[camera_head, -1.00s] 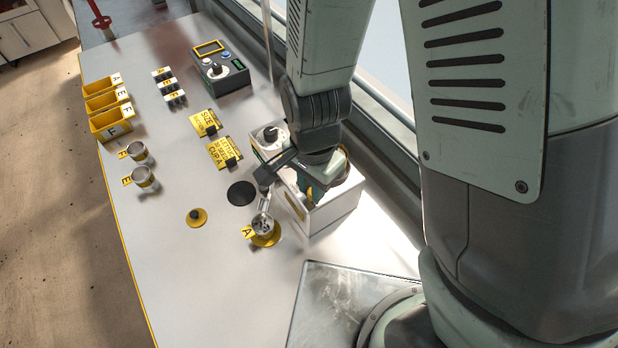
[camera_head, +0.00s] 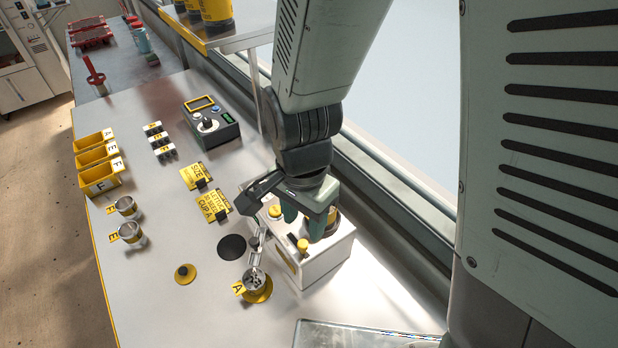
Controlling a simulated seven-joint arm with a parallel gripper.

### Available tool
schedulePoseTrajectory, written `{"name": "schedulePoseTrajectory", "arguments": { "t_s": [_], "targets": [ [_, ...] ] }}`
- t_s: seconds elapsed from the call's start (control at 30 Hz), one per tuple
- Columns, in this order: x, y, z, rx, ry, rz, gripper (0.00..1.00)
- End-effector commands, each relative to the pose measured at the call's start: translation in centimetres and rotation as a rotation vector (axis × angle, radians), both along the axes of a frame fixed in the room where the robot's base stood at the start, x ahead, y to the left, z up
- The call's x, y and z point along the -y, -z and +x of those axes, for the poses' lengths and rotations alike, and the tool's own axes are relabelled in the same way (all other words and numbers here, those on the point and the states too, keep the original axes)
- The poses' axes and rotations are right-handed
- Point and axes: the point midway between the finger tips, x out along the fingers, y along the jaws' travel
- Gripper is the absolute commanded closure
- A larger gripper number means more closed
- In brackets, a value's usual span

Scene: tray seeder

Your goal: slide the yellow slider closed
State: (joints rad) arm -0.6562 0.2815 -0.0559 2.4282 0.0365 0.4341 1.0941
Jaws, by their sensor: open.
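The white seeder box (camera_head: 325,263) stands at the right of the table. Two yellow knobs show on it: a front one (camera_head: 303,246) and a rear one (camera_head: 275,212). I cannot tell for sure which is the yellow slider, nor its position along its travel. My gripper (camera_head: 304,222) is over the box, pointing down, with its fingers apart. Its fingertips are close to the front knob; contact is unclear. A round brown-and-yellow part (camera_head: 331,222) is partly hidden behind the fingers. A small metal chute (camera_head: 257,241) leads from the box towards cup A (camera_head: 255,279).
Cup A sits on a yellow disc (camera_head: 262,293). A black disc (camera_head: 231,247), a yellow knobbed disc (camera_head: 185,274) and yellow label cards (camera_head: 213,206) lie left of the box. A control box (camera_head: 212,124) stands behind. The window ledge runs close along the right. The table's front left is clear.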

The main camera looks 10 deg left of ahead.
Motion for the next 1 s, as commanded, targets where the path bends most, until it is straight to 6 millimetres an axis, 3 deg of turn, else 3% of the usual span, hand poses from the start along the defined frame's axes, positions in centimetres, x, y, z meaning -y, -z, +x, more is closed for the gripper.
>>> {"name": "schedulePoseTrajectory", "arguments": {
  "t_s": [0.1, 0.23, 0.73, 0.87, 1.0],
  "targets": [
    [-0.1, -2.2, 0.1, 0.006, 0.0, 0.004, 0.52],
    [0.0, -3.6, 0.0, 0.002, 0.0, 0.001, 0.52],
    [0.4, -4.8, 0.2, 0.009, -0.008, 0.008, 0.52],
    [2.2, -7.7, 0.9, 0.06, -0.061, 0.039, 0.52],
    [6.2, -12.8, 1.3, 0.169, -0.175, 0.067, 0.52]
  ]
}}
